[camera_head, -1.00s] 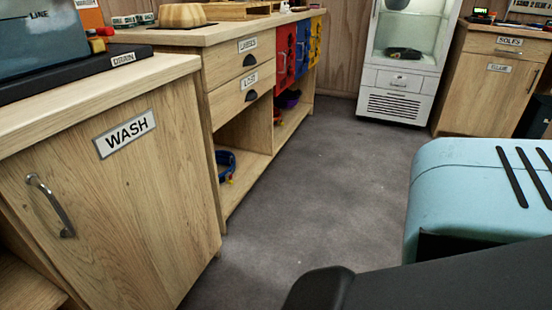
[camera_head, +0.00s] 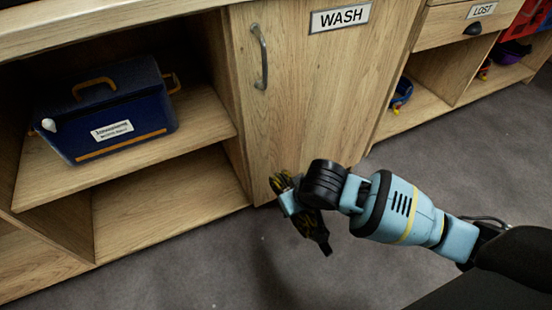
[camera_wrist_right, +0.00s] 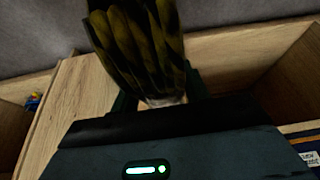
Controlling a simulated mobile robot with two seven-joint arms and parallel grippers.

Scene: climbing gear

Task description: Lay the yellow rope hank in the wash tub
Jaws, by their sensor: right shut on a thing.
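The yellow rope hank (camera_head: 279,183) shows as dark yellow and black strands at the end of my right arm in the head view. In the right wrist view the hank (camera_wrist_right: 140,45) fills the top middle as a bundle of looped strands. My right gripper (camera_head: 287,199) is shut on it, in front of the lower part of the cabinet door marked WASH (camera_head: 310,90). The fingers (camera_wrist_right: 163,98) are mostly hidden by the hank and the gripper's body. The door is shut and has a metal handle (camera_head: 261,55). No wash tub is in view. My left gripper is not in view.
Left of the door, an open shelf (camera_head: 200,122) holds a dark blue case (camera_head: 105,110) with an orange handle. The compartment below it (camera_head: 165,195) looks empty. Blue gear (camera_head: 402,92) lies in open shelving at right. Grey floor (camera_head: 240,270) is clear in front.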

